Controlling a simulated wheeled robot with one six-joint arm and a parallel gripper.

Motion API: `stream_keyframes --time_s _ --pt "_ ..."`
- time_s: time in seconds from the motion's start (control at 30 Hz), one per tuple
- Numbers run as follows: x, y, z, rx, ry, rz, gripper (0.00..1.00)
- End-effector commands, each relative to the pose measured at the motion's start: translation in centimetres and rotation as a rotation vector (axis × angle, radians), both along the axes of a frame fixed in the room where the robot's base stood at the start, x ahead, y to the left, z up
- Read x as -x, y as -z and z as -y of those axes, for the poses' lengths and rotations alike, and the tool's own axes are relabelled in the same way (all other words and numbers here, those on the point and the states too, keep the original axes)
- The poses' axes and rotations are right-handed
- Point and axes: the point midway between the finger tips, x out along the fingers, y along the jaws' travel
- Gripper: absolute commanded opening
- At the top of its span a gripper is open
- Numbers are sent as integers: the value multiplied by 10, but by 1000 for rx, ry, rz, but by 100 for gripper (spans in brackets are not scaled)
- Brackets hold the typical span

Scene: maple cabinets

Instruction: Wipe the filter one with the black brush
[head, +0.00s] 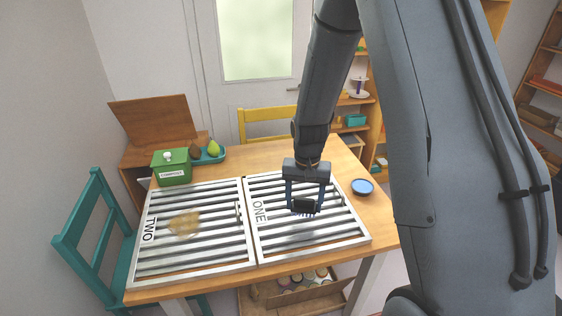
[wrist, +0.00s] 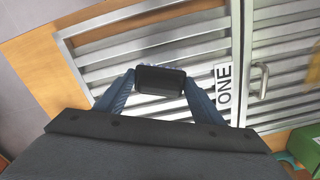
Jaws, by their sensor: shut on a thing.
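Filter one (head: 342,226) is a slatted metal panel lettered "ONE", lying flat on the right of the table; it also shows in the wrist view (wrist: 201,63). My gripper (head: 306,199) is over its middle, shut on the black brush (head: 304,206). The brush's dark block (wrist: 161,79) sits between the blue fingers in the wrist view, with bristles pointing down in the head view. I cannot tell whether the bristles touch the slats. A faint dark smudge shows on the slats below the brush.
Filter two (head: 150,262), lettered "TWO", lies directly left with a tan stain (head: 185,224) on it. A green compost box (head: 171,167) and a teal tray (head: 211,156) with pears stand behind it. A blue round dish (head: 362,187) is right of filter one. Chairs flank the table.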

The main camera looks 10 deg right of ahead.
Motion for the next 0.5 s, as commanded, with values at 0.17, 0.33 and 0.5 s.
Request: stream_keyframes --time_s 0.17,0.33,0.5 --pt "0 -19 1 0 1 2 38" --pt "0 -34 1 0 3 1 38" --pt "0 -43 2 -1 3 1 38"
